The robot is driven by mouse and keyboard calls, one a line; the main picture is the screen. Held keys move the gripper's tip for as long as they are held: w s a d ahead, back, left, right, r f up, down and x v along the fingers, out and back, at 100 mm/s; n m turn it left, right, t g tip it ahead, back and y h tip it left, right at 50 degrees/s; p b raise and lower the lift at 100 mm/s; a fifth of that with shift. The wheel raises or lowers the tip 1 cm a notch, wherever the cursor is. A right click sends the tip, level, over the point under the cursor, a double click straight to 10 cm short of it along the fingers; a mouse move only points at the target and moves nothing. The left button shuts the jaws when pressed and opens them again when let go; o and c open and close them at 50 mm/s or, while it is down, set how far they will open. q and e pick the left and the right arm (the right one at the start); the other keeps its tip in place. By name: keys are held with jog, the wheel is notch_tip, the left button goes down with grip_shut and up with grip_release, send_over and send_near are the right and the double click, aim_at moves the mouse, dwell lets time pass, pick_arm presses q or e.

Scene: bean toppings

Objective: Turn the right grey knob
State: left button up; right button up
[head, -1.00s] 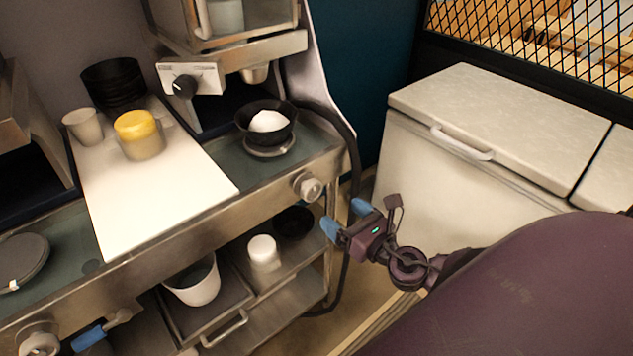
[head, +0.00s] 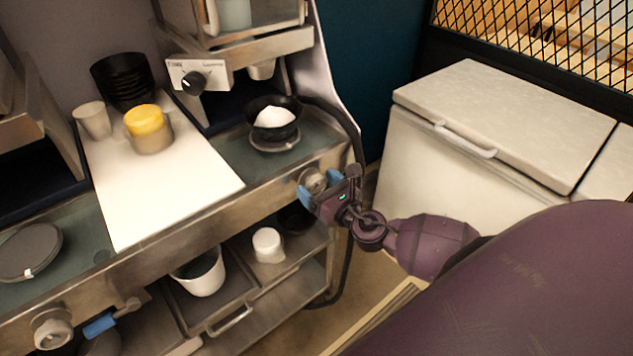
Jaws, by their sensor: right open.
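The right grey knob (head: 313,180) is on the front edge of the counter at its right end. My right gripper (head: 319,186) is at this knob, with its blue fingertips open on either side of it or just in front; contact cannot be told. The gripper body hides part of the knob's lower right. The left grey knob (head: 52,330) is on the same front edge at the lower left. My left gripper (head: 100,326) shows only as a blue fingertip and a grey part beside the left knob; its jaw state is unclear.
On the counter are a black bowl with white contents (head: 273,122), a yellow-lidded jar (head: 148,129) and a white board (head: 150,200). A black knob (head: 193,83) is on the dispenser above. A shelf below holds white cups (head: 203,275). A white chest freezer (head: 500,120) stands right.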

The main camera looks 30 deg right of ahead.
jog(key=shift+w, duration=0.45)
jog(key=c, duration=0.9)
